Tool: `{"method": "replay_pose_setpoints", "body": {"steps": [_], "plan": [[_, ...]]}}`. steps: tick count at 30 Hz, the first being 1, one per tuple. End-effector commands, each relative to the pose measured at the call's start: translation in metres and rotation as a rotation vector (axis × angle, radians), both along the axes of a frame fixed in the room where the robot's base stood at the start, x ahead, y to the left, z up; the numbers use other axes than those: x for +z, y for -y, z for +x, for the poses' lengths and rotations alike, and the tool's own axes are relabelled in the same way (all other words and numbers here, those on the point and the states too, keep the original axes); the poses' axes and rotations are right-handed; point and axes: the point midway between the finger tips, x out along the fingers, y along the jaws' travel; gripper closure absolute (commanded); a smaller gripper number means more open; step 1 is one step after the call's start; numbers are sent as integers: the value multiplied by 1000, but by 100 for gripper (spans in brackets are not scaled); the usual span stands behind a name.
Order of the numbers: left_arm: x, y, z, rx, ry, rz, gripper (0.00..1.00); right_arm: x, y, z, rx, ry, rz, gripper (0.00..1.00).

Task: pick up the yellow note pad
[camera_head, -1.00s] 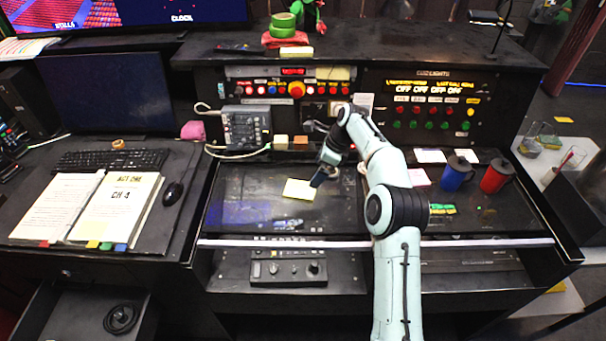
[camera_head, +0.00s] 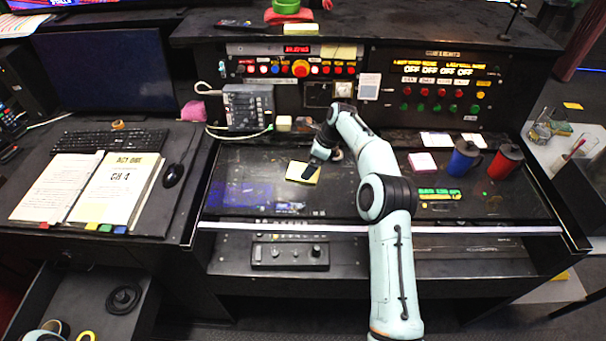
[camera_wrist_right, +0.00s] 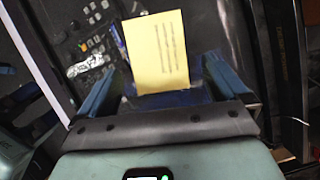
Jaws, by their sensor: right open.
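The yellow note pad (camera_head: 297,169) lies on the dark, glossy desk panel left of my right arm. My right gripper (camera_head: 310,173) is over the pad's right part and hides some of it. In the right wrist view the pad (camera_wrist_right: 158,45) shows lines of small writing and extends between the two blue fingers of the open right gripper (camera_wrist_right: 159,72). A gap shows between the pad and each finger. I cannot tell how far the fingertips are above the desk. My left gripper is not in view.
A button console (camera_head: 300,70) rises behind. An open binder (camera_head: 112,190) and keyboard (camera_head: 110,141) lie left. The panel left of the pad is clear.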

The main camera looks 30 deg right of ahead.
Motion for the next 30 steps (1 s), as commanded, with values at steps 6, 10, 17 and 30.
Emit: {"method": "replay_pose_setpoints", "body": {"steps": [6,10,17,30], "plan": [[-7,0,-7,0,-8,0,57,-33,-12,6,1,-4,1,0],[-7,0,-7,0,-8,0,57,-37,-13,8,-1,0,0,0],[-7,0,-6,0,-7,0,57,-36,-13,8,-1,-1,0,33],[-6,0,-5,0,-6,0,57,-32,-13,8,0,1,-1,52]]}}
